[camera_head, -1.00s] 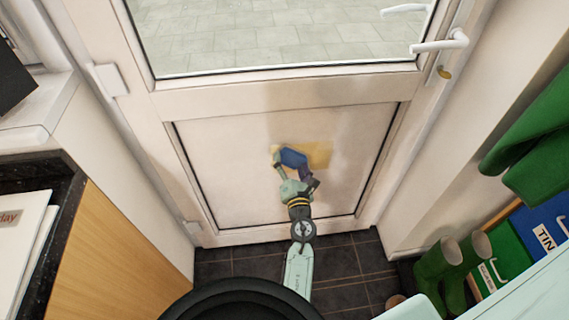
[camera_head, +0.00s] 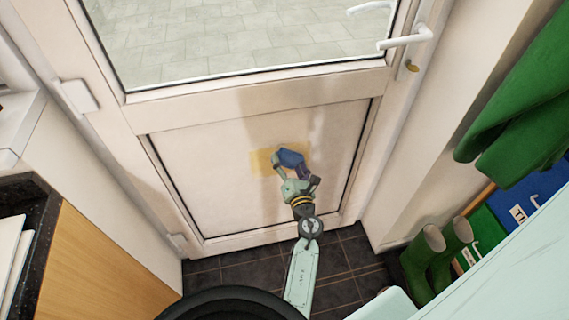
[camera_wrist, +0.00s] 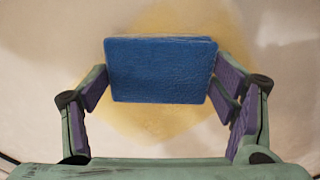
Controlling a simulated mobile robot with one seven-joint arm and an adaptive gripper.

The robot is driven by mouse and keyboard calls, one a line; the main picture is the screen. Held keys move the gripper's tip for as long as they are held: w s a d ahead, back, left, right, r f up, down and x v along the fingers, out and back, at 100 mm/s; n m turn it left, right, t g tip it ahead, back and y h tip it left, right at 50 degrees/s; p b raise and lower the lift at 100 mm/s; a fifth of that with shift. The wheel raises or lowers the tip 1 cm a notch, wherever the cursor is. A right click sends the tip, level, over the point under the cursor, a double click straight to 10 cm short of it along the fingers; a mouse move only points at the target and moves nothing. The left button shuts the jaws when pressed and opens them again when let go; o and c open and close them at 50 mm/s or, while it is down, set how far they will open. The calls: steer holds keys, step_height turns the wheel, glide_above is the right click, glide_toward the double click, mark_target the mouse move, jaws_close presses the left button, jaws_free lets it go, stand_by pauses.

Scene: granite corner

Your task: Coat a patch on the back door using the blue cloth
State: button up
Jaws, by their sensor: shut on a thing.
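The blue cloth (camera_head: 291,157) looks like a folded rectangular pad. My gripper (camera_head: 293,170) is shut on it and holds it against or very near the lower panel of the white back door (camera_head: 225,195). In the wrist view, the cloth (camera_wrist: 160,70) sits between the two purple-padded fingers of my gripper (camera_wrist: 163,86). A yellowish patch (camera_head: 262,162) lies on the panel behind the cloth and shows mostly to its left. In the wrist view, the patch (camera_wrist: 185,20) shows above and below the cloth. The cloth hides part of it.
A white door handle (camera_head: 405,40) is at the upper right. Green boots (camera_head: 437,253) and a green garment (camera_head: 515,100) are on the right. A wooden cabinet (camera_head: 95,265) stands on the left. Dark floor tiles (camera_head: 235,270) lie below the door.

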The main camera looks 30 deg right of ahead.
mark_target(309, 150)
steer(key=shift+s+d, duration=0.35)
steer(key=shift+d, duration=0.85)
steer(key=shift+s+d, duration=0.35)
steer(key=shift+d, duration=0.9)
steer(key=shift+s+d, duration=0.35)
steer(key=shift+d, duration=0.85)
steer(key=v, duration=0.6)
steer(key=shift+r, duration=0.1)
steer(key=v, duration=0.3)
